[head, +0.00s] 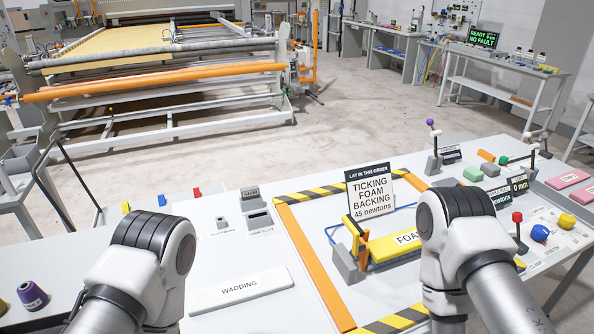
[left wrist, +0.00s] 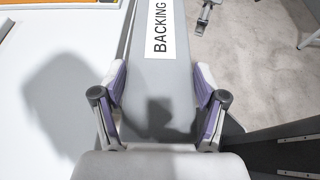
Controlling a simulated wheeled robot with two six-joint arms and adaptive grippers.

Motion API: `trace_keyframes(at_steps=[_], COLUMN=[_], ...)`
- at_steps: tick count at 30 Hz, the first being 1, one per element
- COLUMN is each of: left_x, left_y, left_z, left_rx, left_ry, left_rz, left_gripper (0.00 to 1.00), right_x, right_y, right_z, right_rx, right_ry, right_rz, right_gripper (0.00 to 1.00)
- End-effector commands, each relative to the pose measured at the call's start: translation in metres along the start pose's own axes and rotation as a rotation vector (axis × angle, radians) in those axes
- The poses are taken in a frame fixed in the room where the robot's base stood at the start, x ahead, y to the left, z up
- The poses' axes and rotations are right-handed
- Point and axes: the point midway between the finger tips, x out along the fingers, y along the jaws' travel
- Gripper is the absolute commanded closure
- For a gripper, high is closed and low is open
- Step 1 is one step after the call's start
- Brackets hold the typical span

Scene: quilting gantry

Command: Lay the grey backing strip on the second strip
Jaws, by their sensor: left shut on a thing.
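The grey backing strip (left wrist: 152,78), with a white label reading BACKING, runs up the left wrist view. In the head view, neither the strip nor my left gripper shows. The yellow foam strip (head: 402,240), labelled FOAM in part, lies on the bench inside the striped frame. My right arm covers its right part, and I cannot tell what lies under it. My right gripper is not in view.
An upright order sign (head: 370,196) reads TICKING, FOAM, BACKING, 45 newtons. A grey block (head: 348,264) stands at the foam's left end. A white WADDING strip (head: 240,290) lies left of the orange bar (head: 318,275). A lever (head: 518,230) and coloured knobs are at the right.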

Motion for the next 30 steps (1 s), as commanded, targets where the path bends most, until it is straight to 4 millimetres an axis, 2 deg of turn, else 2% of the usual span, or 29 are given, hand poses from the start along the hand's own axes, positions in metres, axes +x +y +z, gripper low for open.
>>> trace_keyframes(at_steps=[5, 6, 9, 12, 15, 19, 21, 25, 30], left_x=[-0.018, -0.026, -0.049, -0.072, -0.091, -0.109, -0.115, -0.109, -0.107], left_y=[0.074, 0.096, 0.145, 0.182, 0.208, 0.229, 0.233, 0.225, 0.219], left_z=[0.019, 0.025, 0.036, 0.042, 0.041, 0.031, 0.018, -0.006, -0.016], left_rx=[-0.046, -0.061, -0.096, -0.120, -0.136, -0.146, -0.145, -0.125, -0.120], left_ry=[-0.008, -0.010, -0.012, -0.012, -0.009, -0.005, -0.002, 0.003, 0.000], left_rz=[0.144, 0.182, 0.260, 0.311, 0.340, 0.354, 0.345, 0.296, 0.288], left_gripper=[0.61, 0.61, 0.61, 0.61, 0.61, 0.61, 0.61, 0.61, 0.61], right_x=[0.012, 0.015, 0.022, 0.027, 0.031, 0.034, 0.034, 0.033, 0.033], right_y=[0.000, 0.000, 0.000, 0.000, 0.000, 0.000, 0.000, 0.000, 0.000], right_z=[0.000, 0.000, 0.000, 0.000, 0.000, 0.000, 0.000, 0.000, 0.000], right_rx=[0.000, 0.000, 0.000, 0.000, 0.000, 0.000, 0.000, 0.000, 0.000], right_ry=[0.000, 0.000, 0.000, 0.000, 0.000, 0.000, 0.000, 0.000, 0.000], right_rz=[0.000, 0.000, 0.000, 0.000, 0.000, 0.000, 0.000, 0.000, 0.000], right_gripper=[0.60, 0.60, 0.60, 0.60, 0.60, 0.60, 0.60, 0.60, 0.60])
